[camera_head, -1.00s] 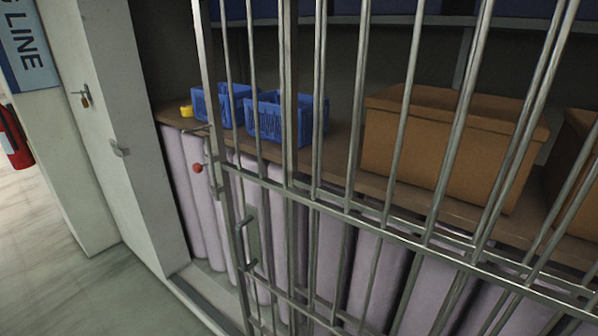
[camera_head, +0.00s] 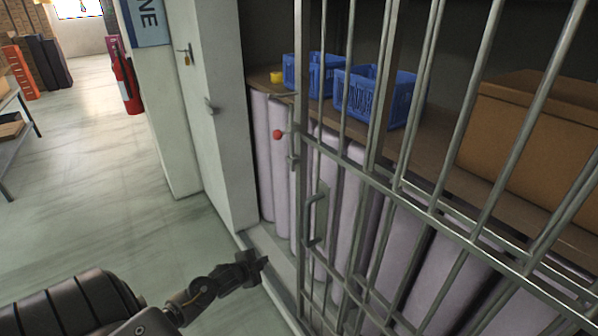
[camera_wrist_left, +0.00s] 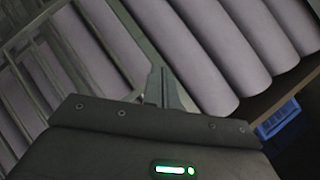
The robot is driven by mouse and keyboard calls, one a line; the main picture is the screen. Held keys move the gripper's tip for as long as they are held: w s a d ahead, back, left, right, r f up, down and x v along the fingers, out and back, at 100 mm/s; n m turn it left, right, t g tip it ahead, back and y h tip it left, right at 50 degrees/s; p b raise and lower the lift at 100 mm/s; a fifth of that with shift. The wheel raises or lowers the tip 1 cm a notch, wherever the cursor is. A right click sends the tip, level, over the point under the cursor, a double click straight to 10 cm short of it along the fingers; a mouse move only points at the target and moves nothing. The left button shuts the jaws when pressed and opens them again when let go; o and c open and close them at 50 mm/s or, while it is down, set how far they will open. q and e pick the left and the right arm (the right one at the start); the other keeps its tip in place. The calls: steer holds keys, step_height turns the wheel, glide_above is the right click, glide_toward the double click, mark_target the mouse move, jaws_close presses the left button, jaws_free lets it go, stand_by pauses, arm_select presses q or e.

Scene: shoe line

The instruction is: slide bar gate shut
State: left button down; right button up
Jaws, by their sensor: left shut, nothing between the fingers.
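The bar gate (camera_head: 387,170) is a grey metal grille of upright bars. Its free left edge stands apart from the white post (camera_head: 218,110), leaving an opening between them. A pull handle (camera_head: 312,222) and a small red knob (camera_head: 278,134) are at that edge. My left gripper (camera_head: 262,264) is low by the floor track, left of the gate's edge and below the handle, not touching the handle. It is shut and empty. The left wrist view shows its closed fingers (camera_wrist_left: 163,88) with gate bars (camera_wrist_left: 45,60) to the left. My right gripper is out of view.
Behind the gate are pale rolls (camera_head: 283,170), a shelf with blue crates (camera_head: 372,98), a yellow item (camera_head: 277,77) and a brown box (camera_head: 530,125). A padlock (camera_head: 187,58) hangs on the wall, and a fire extinguisher (camera_head: 126,85) is left. The left floor is open.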

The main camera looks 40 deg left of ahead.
arm_select(q)
steer(key=w+r+m+t, duration=0.2)
steer(key=r, duration=0.7)
steer(key=w+r+m+t, duration=0.2)
steer(key=w+r, duration=0.1)
steer(key=r, duration=0.7)
steer(key=m+t+h, duration=0.2)
steer(key=m+h, duration=0.1)
steer(key=m, duration=0.2)
glide_toward(299, 164)
step_height(299, 164, up, 2)
steer(key=s+d, duration=0.2)
steer(key=w+p, duration=0.1)
steer(key=w, duration=0.5)
steer(key=w+d+p, duration=0.1)
steer(key=w, duration=0.2)
steer(key=shift+w+p, duration=0.2)
steer(key=shift+p, duration=0.1)
steer(key=shift+w+f, duration=0.1)
steer(key=shift+f, duration=0.05)
